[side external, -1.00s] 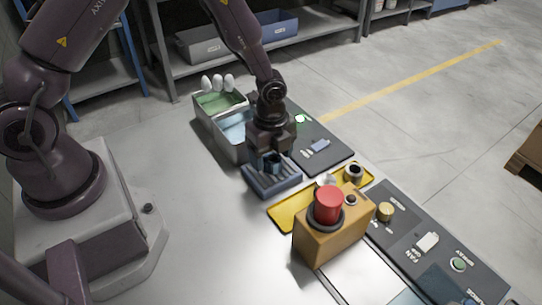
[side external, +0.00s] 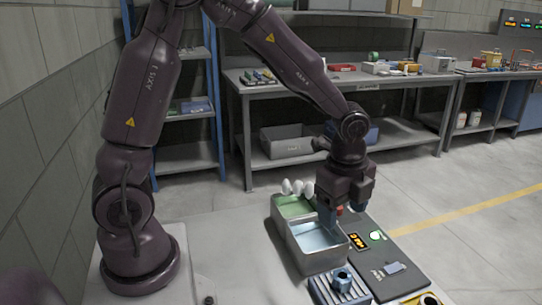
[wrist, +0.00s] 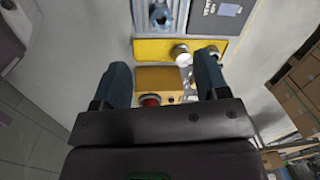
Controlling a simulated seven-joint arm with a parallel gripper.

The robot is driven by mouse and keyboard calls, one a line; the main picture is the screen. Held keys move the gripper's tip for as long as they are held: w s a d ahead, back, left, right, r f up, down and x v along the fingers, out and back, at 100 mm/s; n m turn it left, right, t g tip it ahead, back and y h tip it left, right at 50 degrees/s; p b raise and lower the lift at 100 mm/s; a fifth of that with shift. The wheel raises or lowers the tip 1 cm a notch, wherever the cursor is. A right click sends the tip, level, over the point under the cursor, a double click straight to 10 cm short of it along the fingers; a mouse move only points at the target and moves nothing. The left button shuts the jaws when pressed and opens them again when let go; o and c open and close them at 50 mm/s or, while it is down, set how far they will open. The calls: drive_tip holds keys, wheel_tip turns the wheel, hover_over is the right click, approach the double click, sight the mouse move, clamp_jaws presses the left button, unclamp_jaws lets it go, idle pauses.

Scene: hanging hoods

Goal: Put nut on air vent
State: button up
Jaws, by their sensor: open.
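The air vent (side external: 322,290) is a blue-grey slatted block at the bottom of the side view. A blue-grey nut (side external: 342,277) with a dark hole sits on top of it. The wrist view shows the vent (wrist: 172,22) at its top edge, with the nut (wrist: 158,14) on it. My gripper (side external: 343,212) is open and empty, raised above and behind the vent, over the bin's far right side. In the wrist view the two blue fingers of my gripper (wrist: 163,75) stand wide apart, with nothing held between them.
A metal bin (side external: 318,262) with green and pale blue compartments stands behind the vent; white bulbs line its back. A dark panel (side external: 385,245) lies to the right. The wrist view shows a yellow tray (wrist: 150,48) and a red button (wrist: 150,100) on an orange box.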

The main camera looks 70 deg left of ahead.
drive_tip(key=s+a+r+n+t, duration=0.2)
drive_tip(key=s+r+n+t, duration=0.2)
drive_tip(key=s+r+n, duration=1)
drive_tip(key=shift+s+r+n+t+h, duration=0.35)
drive_tip(key=shift+s+n, duration=0.35)
drive_tip(key=shift+s, duration=0.25)
idle(0.6)
